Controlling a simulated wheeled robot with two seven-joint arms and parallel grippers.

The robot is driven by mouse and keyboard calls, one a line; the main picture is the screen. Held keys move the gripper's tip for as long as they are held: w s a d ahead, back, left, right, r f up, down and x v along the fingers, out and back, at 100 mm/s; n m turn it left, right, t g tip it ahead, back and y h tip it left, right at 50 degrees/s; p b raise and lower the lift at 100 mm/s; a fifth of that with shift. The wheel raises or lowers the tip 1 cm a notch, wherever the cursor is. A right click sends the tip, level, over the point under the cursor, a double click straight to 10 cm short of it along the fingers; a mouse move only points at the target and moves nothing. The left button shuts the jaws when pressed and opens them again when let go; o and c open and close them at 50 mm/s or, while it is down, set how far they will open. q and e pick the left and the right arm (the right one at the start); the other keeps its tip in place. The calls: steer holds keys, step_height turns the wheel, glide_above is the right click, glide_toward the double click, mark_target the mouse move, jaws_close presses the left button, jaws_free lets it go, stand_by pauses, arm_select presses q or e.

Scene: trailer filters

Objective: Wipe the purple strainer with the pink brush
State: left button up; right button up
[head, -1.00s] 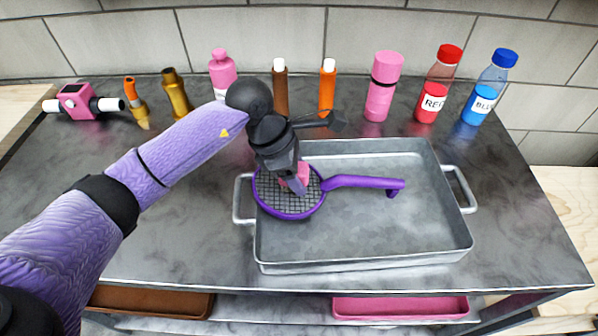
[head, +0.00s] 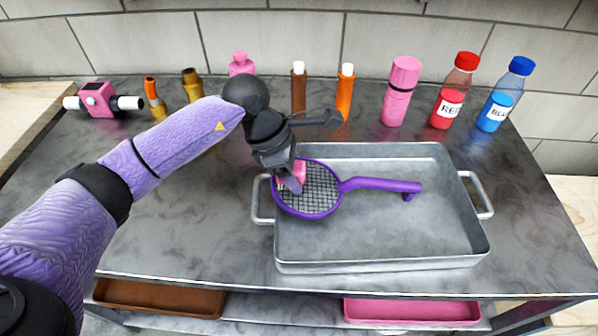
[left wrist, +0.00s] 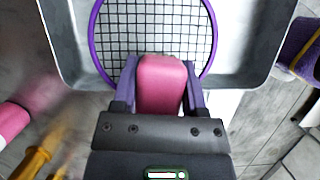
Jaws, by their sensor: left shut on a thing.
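The purple strainer (head: 329,207) lies in the left part of the metal tray (head: 380,238), its mesh at the left and its handle pointing right. My left gripper (head: 290,186) is shut on the pink brush (head: 297,171) at the left edge of the mesh. The brush also shows between the fingers in the left wrist view (left wrist: 162,84), over the near rim of the strainer (left wrist: 212,30). Whether the bristles touch the mesh is hard to tell. My right gripper is not in view.
Along the back stand a pink device (head: 98,98), several small bottles, a pink flask (head: 401,90), a red-labelled bottle (head: 455,90) and a blue one (head: 505,95). A brown tray (head: 160,298) and a pink tray (head: 412,311) sit on the shelf below. The table's front left is clear.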

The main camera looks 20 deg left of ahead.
arm_select(q)
steer(key=shift+s+a+r, duration=0.1)
steer(key=shift+s+a, duration=0.05)
steer(key=shift+a, duration=0.2)
step_height(320, 180, up, 2)
steer(key=shift+a+r+p, duration=0.1)
steer(key=shift+p, duration=0.65)
steer(key=shift+r, duration=0.35)
step_height(320, 180, up, 4)
steer(key=p, duration=0.3)
steer(key=shift+f, duration=0.1)
steer(key=shift+r+p, duration=0.3)
steer(key=shift+r, duration=0.2)
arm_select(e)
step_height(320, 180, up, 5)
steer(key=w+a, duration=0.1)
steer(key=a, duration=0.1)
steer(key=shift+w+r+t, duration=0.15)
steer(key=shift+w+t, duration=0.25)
